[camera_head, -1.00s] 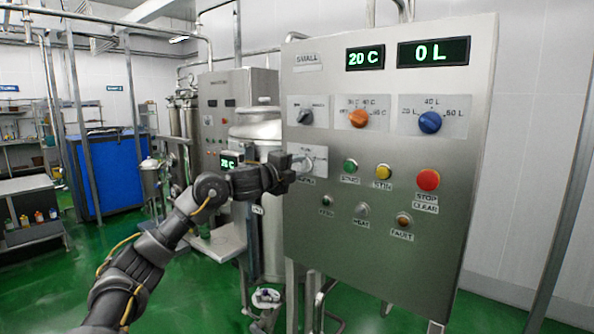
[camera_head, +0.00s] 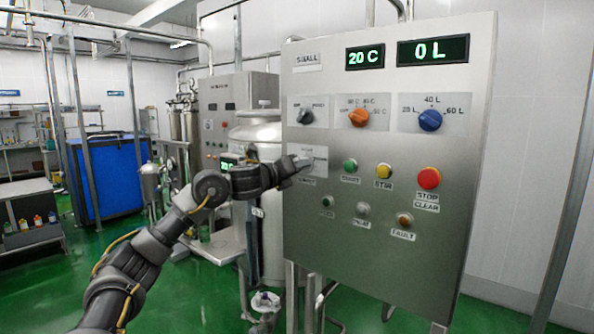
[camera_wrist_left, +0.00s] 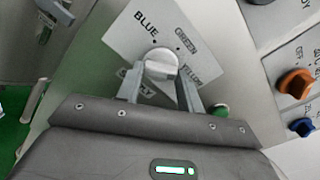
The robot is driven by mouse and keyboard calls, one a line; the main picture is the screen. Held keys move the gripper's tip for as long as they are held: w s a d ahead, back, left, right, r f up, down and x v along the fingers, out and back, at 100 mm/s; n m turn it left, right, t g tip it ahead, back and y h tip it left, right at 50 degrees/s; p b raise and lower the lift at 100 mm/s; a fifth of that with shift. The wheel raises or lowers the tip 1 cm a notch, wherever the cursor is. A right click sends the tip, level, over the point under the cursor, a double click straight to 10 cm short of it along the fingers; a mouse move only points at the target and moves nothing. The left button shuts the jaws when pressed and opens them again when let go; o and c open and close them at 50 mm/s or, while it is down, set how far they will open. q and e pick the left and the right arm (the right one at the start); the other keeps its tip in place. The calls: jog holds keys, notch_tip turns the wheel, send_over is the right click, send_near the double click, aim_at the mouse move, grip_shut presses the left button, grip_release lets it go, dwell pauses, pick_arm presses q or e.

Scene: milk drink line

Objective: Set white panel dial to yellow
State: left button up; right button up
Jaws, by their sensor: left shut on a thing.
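The white dial (camera_wrist_left: 161,63) sits on a pale label plate, and the words BLUE, GREEN and YELLOW are readable around it in the left wrist view. The fingers partly cover the lower label, and which word the dial points at is hard to tell. My right gripper is out of view.
Above the dial are a black knob (camera_head: 305,117), an orange knob (camera_head: 359,117) and a blue knob (camera_head: 430,120). Green (camera_head: 350,166), yellow (camera_head: 384,171) and red (camera_head: 428,178) buttons are to its right. Displays read 20 C and 0 L.

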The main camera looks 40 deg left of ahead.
pick_arm(q)
jog(key=shift+f+m, duration=0.15)
jog(key=shift+m, duration=0.35)
jog(key=o, duration=1)
jog(key=s+b, duration=0.4)
jog(key=s, duration=0.7)
jog(key=shift+w+d, duration=0.1)
jog(key=shift+w, duration=0.05)
